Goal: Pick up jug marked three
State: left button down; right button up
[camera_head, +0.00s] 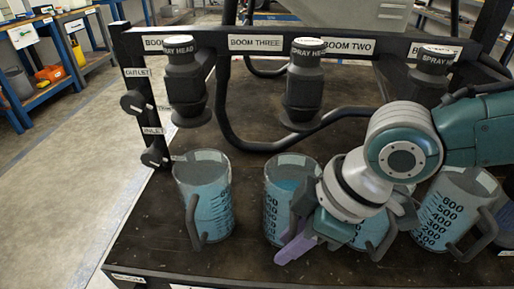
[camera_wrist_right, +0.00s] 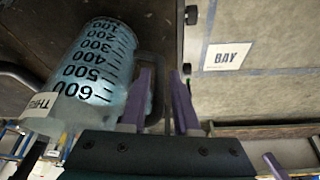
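The jug marked three (camera_wrist_right: 100,72) fills the left of the right wrist view; its label reads "THR" and is partly cut off. It is clear with bluish content and black numbers. In the head view, the jug beside my right gripper (camera_head: 276,217) is second from left and stands on the dark deck; its right side is hidden by my gripper. My right gripper (camera_head: 292,247) is low in front of it. In the wrist view its purple fingers (camera_wrist_right: 162,98) stand apart, with the dark handle (camera_wrist_right: 153,64) appearing between them.
Another jug (camera_head: 208,200) stands to the left, and two more (camera_head: 372,232) (camera_head: 452,212) stand to the right, partly behind my arm. Dark spray heads (camera_head: 304,85) hang from a labelled frame (camera_head: 222,43) above. The deck in front of the left jug is clear.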

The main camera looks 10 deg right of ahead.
grip_shut()
dwell(1.4)
